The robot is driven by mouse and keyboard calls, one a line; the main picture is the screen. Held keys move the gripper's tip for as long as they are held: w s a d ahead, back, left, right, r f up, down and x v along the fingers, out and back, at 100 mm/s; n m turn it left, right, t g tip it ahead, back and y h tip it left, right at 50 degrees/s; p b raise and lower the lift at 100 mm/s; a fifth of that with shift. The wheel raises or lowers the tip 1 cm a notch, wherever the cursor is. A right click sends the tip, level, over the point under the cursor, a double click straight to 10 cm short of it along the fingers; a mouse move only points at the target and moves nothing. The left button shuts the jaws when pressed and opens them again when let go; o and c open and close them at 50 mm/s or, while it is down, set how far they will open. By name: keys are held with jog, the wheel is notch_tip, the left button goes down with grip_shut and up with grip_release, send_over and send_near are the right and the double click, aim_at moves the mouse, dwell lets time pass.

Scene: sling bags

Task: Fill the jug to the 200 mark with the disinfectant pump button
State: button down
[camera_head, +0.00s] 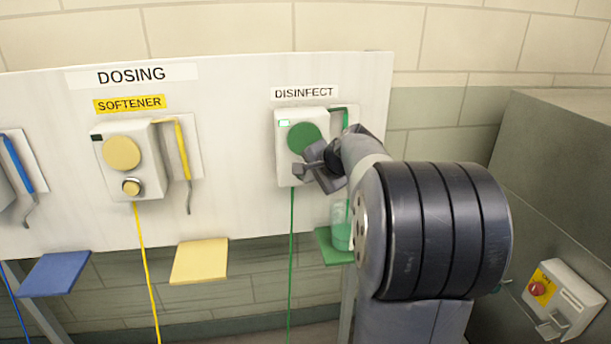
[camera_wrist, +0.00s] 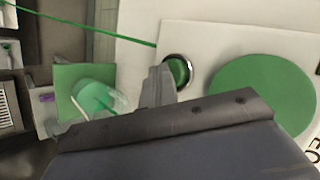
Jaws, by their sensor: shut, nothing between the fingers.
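The disinfectant pump (camera_head: 282,148) is a white box under the DISINFECT label, with a large green disc (camera_wrist: 262,95) and a lit green indicator (camera_head: 284,123). Its small green button (camera_wrist: 178,71) in a chrome ring shows in the wrist view; in the head view my gripper hides it. My gripper (camera_head: 300,174) is shut and empty, its tips (camera_wrist: 160,82) right beside the button; I cannot tell whether they touch it. The clear jug (camera_head: 341,230) stands on the green shelf (camera_head: 327,250) and holds green liquid; it also shows in the wrist view (camera_wrist: 98,95). Its marks are unreadable.
The softener pump (camera_head: 148,180) with its yellow disc is to the left on the same board, above a yellow shelf (camera_head: 199,261). A blue shelf (camera_head: 55,273) is further left. A grey cabinet (camera_head: 545,140) and a red-button box (camera_head: 565,295) stand at the right.

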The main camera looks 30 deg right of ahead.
jog(key=shift+s+a+b, duration=0.25)
jog(key=shift+s+b, duration=0.1)
jog(key=shift+s, duration=0.45)
jog(key=s+b, duration=0.1)
jog(key=s, duration=0.1)
jog(key=s+a, duration=0.1)
jog(key=s, duration=0.1)
jog(key=shift+s+a+b, duration=0.2)
jog(key=shift+s+b, duration=0.15)
jog(key=shift+s, duration=0.05)
jog(key=shift+s+a+b, duration=0.25)
jog(key=shift+s, duration=0.7)
jog(key=shift+s+a+b, duration=0.2)
jog(key=shift+s+a, duration=0.05)
jog(key=shift+s, duration=0.65)
